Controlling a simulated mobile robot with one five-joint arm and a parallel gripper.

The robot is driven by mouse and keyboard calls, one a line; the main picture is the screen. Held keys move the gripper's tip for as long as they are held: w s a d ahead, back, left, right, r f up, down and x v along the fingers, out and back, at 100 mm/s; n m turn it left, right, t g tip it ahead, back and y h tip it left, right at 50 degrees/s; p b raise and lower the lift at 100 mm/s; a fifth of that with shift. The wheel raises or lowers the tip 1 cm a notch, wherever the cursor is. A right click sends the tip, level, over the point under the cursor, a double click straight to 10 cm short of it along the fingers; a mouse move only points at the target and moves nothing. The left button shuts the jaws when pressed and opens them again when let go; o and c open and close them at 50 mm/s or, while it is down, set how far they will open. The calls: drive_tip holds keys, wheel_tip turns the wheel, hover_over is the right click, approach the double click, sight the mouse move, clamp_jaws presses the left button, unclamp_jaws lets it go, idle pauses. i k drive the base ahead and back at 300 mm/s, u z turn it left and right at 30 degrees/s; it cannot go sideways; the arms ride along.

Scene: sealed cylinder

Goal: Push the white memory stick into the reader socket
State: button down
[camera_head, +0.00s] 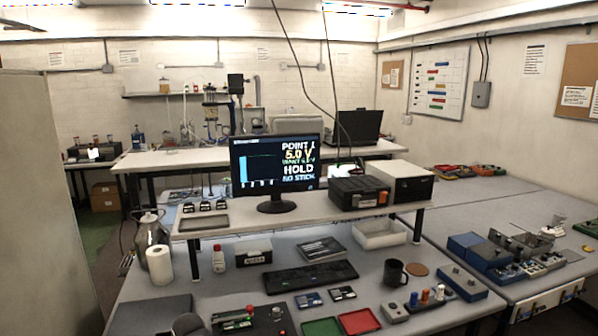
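A small white upright piece (440,292), which may be the white memory stick, stands in a dark holder at the front right of the near bench. A blue piece (413,299) and an orange-topped piece (425,297) stand beside it. I cannot identify the reader socket for certain; a small grey box (395,312) with a round top detail lies left of the holder. The monitor (276,172) reads "POINT 1", "5.0 V", "HOLD" and "NO STICK". My gripper's fingers do not show.
A black mug (395,273), blue box (462,282) and keyboard (310,277) stand around the holder. Green (322,328) and red (359,321) trays lie at the front edge. A raised shelf (232,230) carries the monitor.

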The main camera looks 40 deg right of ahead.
sight(440, 289)
drive_tip(key=z, duration=2.1)
drive_tip(key=k, duration=0.85)
drive_tip(key=u, duration=0.05)
drive_tip(key=i, duration=0.85)
drive_tip(key=z, duration=0.1)
